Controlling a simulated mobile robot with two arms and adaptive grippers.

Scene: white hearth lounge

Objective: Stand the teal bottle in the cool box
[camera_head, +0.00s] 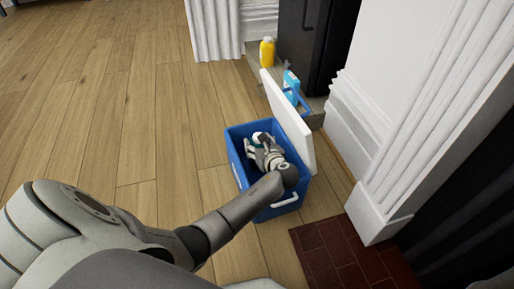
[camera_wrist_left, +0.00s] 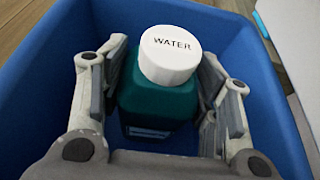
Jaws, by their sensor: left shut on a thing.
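The blue cool box (camera_head: 235,150) stands on the wooden floor with its white lid (camera_head: 287,115) open on the right side. My left gripper (camera_head: 262,147) reaches down into the box. In the left wrist view my left gripper (camera_wrist_left: 160,95) is shut on the teal bottle (camera_wrist_left: 150,112), with one finger on each side of its body. The bottle has a white cap (camera_wrist_left: 170,55) marked WATER and looks upright inside the blue walls (camera_wrist_left: 60,50). Its base is hidden, so I cannot tell if it touches the box floor. My right gripper is not in view.
A yellow bottle (camera_head: 267,52) and a light blue container (camera_head: 291,82) stand behind the box near a dark cabinet (camera_head: 315,40). White moulded wall trim (camera_head: 375,180) is close on the right. A red brick hearth (camera_head: 345,252) lies at front right. The wooden floor on the left is clear.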

